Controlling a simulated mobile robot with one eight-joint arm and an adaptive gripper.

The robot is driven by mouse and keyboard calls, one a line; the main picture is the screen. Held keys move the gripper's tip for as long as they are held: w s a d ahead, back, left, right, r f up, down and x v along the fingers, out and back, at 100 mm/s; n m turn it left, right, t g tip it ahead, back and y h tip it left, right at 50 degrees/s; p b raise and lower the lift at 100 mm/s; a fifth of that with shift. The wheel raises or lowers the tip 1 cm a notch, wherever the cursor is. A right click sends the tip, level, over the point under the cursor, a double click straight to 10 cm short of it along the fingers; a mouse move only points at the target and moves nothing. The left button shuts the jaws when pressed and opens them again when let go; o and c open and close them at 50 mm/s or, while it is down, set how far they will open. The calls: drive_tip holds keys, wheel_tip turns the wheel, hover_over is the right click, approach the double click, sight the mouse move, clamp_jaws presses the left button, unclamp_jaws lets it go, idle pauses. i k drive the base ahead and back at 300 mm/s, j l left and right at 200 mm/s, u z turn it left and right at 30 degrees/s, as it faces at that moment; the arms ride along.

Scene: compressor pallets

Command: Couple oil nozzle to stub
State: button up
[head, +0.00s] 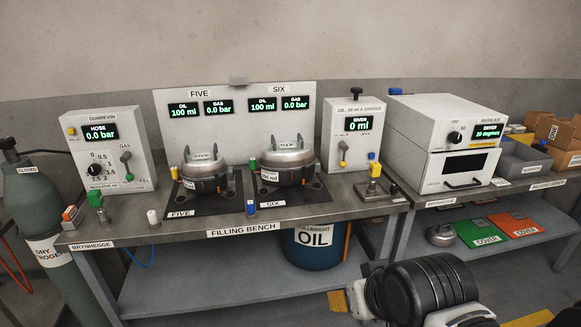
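Two grey compressors stand on dark mats on the filling bench: the FIVE compressor (203,173) at left and the SIX compressor (288,165) at right. Small coloured fittings sit around them, including a yellow one (174,173) beside FIVE and a green one (252,164) beside SIX. I cannot tell which is the oil stub. A yellow and blue piece (375,168), possibly the oil nozzle, stands upright on a metal base in front of the white oil box (354,122), apart from both compressors. My arm shows at the bottom right; my gripper's fingers are not seen.
A white hose box (104,150) stands at the left, reading 0.0 bar. The oil box reads 0 ml; the display panel (235,125) reads 100 ml oil and 0.0 bar gas for both. A white oven (446,140) is right. The bench's front strip is mostly clear.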

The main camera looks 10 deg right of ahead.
sight(375, 169)
drive_tip(key=i+j+z, duration=0.1)
drive_tip(key=i+z, duration=0.3)
drive_tip(key=i, duration=0.15)
drive_tip(key=i+j+z, duration=0.2)
drive_tip(key=i+z, duration=0.2)
drive_tip(key=i+j+z, duration=0.4)
drive_tip(key=i+j, duration=0.05)
drive_tip(key=i, duration=0.1)
